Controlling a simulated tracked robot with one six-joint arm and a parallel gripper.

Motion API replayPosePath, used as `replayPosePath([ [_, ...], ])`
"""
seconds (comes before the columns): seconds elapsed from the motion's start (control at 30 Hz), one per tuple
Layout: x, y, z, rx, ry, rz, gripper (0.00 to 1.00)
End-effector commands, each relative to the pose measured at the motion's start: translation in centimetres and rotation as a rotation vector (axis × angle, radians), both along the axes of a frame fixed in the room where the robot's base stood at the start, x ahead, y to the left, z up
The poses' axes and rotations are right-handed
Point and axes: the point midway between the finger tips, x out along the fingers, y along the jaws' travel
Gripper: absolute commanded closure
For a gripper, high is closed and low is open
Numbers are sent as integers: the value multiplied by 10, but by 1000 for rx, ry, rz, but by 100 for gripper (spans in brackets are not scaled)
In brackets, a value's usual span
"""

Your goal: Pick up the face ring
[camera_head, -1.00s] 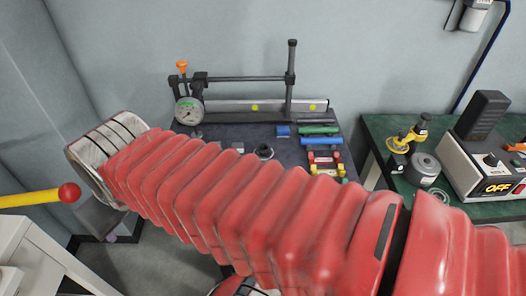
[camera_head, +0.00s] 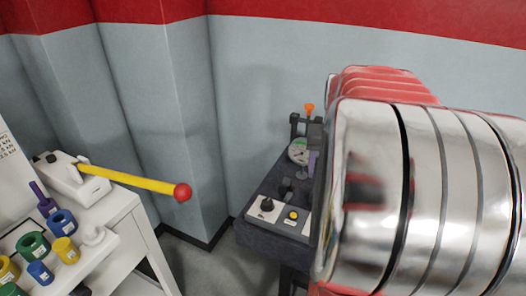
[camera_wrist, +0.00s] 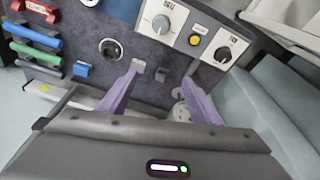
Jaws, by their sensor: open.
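A yellow lever (camera_head: 130,181) with a red ball juts out over the floor; coloured rings sit on the white cabinet (camera_head: 110,215).

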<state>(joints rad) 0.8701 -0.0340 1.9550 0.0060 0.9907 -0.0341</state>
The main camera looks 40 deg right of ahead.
Motion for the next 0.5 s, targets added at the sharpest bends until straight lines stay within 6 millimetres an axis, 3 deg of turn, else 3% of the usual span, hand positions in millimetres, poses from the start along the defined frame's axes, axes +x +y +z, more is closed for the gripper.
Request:
replayPosePath([
  [0.1, -24, -48, -14, 25, 19, -98, 42],
  [0.23, -52, -89, -27, 47, 34, -186, 42],
  [0.37, -72, -114, -36, 63, 42, -240, 42],
  [0.5, -80, -123, -39, 68, 44, -260, 42],
])
